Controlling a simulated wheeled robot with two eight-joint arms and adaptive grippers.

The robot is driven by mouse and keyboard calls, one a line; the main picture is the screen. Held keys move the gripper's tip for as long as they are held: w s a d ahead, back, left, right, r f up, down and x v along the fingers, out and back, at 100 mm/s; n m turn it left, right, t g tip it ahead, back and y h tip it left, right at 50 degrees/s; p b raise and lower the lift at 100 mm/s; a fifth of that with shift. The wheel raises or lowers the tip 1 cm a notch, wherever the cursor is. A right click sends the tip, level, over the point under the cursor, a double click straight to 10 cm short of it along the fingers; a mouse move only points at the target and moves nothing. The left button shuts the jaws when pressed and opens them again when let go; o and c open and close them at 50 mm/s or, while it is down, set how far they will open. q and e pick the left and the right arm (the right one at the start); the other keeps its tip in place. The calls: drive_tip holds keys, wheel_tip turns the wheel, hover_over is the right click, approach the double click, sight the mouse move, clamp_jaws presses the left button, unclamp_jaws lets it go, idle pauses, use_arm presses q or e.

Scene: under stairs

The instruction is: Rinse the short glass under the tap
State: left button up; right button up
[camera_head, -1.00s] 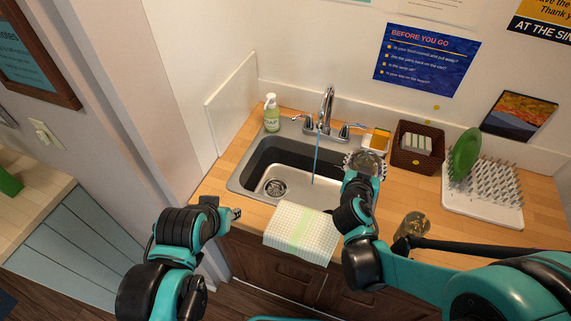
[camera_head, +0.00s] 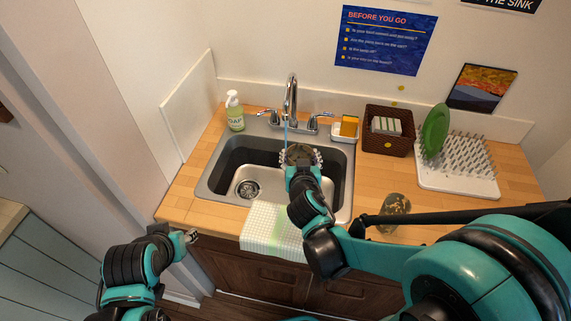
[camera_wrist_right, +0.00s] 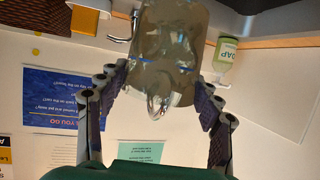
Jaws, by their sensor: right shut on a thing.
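My right gripper (camera_head: 302,158) is shut on a short clear glass (camera_head: 297,151) over the right part of the sink (camera_head: 231,160). The glass also shows between the fingers in the right wrist view (camera_wrist_right: 168,45). The chrome tap (camera_head: 291,97) stands behind the sink. A thin blue stream of water (camera_head: 285,134) falls from its spout and meets the left side of the held glass in the head view; whether it enters the glass is unclear. My left gripper (camera_head: 191,237) is low in front of the counter, too small to judge its fingers.
Another glass (camera_head: 396,204) stands on the counter (camera_head: 385,177), close to my right forearm. A soap bottle (camera_head: 235,112) is left of the tap. A sponge tray (camera_head: 344,131), basket (camera_head: 387,142) and drying rack (camera_head: 457,182) with a green plate (camera_head: 435,130) are right. A towel (camera_head: 272,230) hangs in front.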

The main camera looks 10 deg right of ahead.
drive_tip(key=a+f+n+y+b, duration=0.2)
drive_tip(key=a+f+b, duration=0.1)
drive_tip(key=a, duration=0.1)
use_arm(q)
wheel_tip(320, 180, down, 8)
drive_tip(key=b, duration=0.4)
drive_tip(key=shift+f, duration=0.25)
use_arm(e)
drive_tip(key=w+d+f, duration=0.2)
drive_tip(key=w, duration=1.2)
drive_tip(key=shift+d+t+y, duration=0.15)
drive_tip(key=shift+t+y, duration=0.15)
drive_tip(key=shift+w+f, duration=0.1)
drive_tip(key=shift+d, duration=0.1)
drive_tip(key=shift+d, duration=0.5)
drive_tip(key=shift+a, duration=0.2)
drive_tip(key=shift+a, duration=0.45)
